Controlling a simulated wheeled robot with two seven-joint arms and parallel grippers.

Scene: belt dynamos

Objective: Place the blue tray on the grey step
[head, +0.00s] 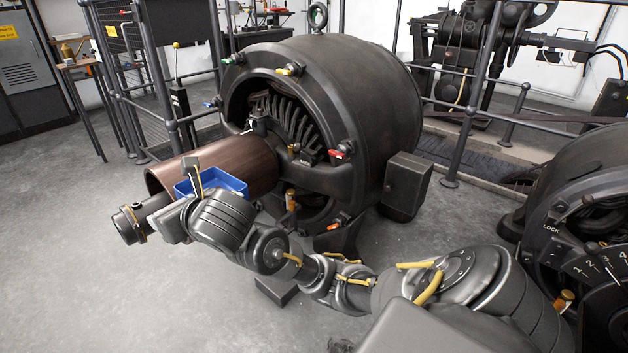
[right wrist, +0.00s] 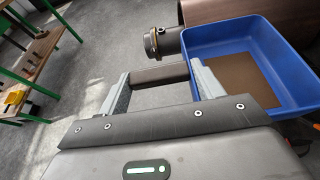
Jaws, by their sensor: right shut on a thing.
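The blue tray (head: 226,184) is beside my right gripper (head: 196,180), in front of the large brown cylinder in the head view. In the right wrist view the tray (right wrist: 268,50) is at the upper right, open side up, with a brown patch on its floor. My right gripper (right wrist: 162,85) is shut on the tray by what looks like a dark brown bar (right wrist: 160,75) between its fingers; how the bar joins the tray is unclear. A low dark grey block (head: 277,290) on the floor may be the grey step; my right arm partly hides it. My left gripper is not in view.
The brown cylinder (head: 160,178) runs into a large black dynamo (head: 365,95) behind the tray. A grey box (head: 405,185) is at its right side. Another machine (head: 585,230) stands at the right edge. Railings (head: 160,85) stand behind. The floor at left is clear.

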